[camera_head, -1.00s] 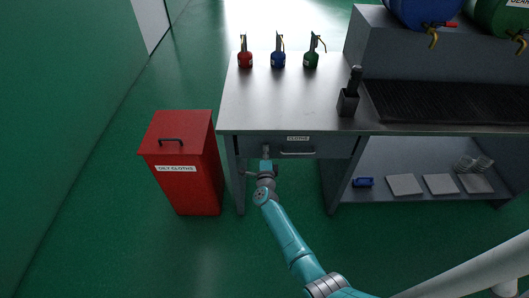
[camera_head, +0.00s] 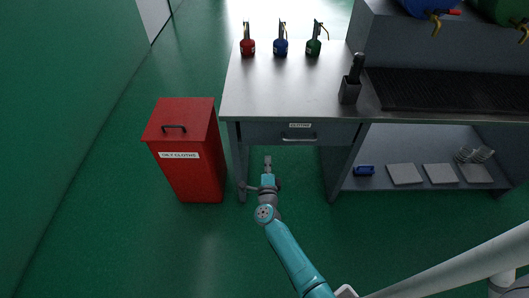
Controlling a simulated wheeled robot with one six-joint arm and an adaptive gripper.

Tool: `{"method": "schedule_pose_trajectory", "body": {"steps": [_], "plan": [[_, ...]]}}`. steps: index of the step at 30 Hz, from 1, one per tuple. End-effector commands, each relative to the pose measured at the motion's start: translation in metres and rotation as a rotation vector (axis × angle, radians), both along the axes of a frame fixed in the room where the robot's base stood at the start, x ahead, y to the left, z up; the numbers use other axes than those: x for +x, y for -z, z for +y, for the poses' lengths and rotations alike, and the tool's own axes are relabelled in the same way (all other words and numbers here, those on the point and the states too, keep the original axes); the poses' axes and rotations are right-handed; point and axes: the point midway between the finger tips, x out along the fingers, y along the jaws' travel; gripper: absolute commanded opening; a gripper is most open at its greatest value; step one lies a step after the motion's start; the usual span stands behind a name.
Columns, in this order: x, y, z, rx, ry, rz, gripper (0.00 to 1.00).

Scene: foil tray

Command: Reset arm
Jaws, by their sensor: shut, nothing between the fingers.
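My arm reaches up from the bottom of the head view. My gripper (camera_head: 267,160) is at its end, shut and empty. It is in front of the workbench, just below the drawer (camera_head: 297,132) labelled for cloths and apart from its handle. The drawer looks shut. The fingertips are small in this view.
A red lidded bin (camera_head: 186,160) stands left of the bench (camera_head: 285,95). Red, blue and green oil cans stand at the bench's back edge. A dark holder (camera_head: 350,93) stands near a black grating. The lower shelf holds a blue item (camera_head: 364,171) and grey trays. Green floor is clear.

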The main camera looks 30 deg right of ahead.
Motion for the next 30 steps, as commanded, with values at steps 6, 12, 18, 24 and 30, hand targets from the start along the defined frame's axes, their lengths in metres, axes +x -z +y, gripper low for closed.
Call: {"method": "schedule_pose_trajectory", "body": {"steps": [6,12,18,24,30], "plan": [[-0.003,0.000,0.002,0.001,0.000,-0.001,0.00],[-0.019,0.004,0.008,-0.033,-0.016,0.019,0.00],[-0.082,0.010,0.034,-0.183,-0.090,0.096,0.00],[-0.154,0.005,0.063,-0.367,-0.181,0.185,0.00],[-0.225,-0.010,0.090,-0.552,-0.268,0.274,0.00]]}}
